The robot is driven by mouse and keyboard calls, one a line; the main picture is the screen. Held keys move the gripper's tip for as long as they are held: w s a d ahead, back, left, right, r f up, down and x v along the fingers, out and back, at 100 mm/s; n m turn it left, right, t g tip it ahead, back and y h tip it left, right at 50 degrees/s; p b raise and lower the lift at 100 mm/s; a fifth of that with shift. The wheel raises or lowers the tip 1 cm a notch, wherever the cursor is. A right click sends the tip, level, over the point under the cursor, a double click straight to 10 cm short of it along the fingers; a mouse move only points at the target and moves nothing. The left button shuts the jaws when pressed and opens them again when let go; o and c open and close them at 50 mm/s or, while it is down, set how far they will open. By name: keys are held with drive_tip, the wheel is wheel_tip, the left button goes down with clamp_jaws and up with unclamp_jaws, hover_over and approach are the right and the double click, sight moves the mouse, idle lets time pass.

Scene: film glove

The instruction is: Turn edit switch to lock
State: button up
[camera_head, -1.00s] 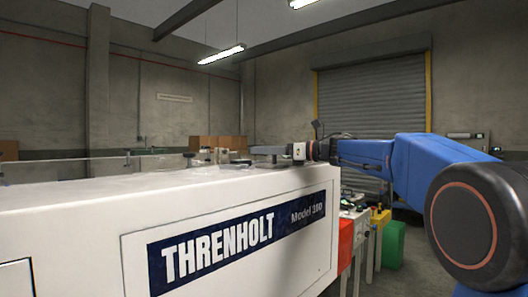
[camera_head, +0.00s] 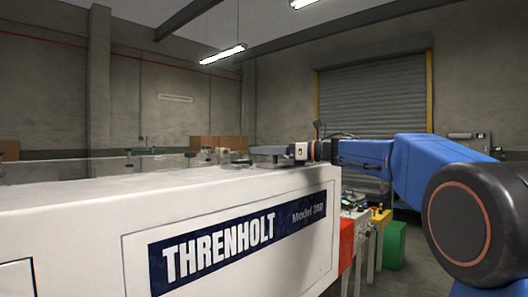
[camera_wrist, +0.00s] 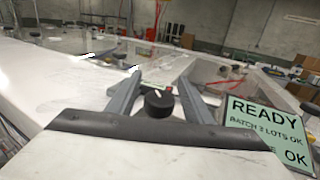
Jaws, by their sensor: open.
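A round black knob (camera_wrist: 159,103) with a pale mark on top, which looks like the edit switch, shows in the middle of the wrist view. My gripper (camera_wrist: 162,78) is open, with one grey finger on each side of the knob in the picture. I cannot tell whether either finger touches it. No lettering beside the knob can be read. In the head view my gripper (camera_head: 268,153) reaches left over the far top of the white machine (camera_head: 75,225); the knob cannot be made out there.
A green screen (camera_wrist: 268,133) reading READY stands right of the knob in the wrist view. The machine's white top (camera_wrist: 60,85) lies to the left. Equipment and a green bin (camera_head: 395,246) stand on the floor beyond the machine's right end.

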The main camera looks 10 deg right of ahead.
drive_tip(key=v, duration=1.7)
drive_tip(key=shift+d, duration=0.15)
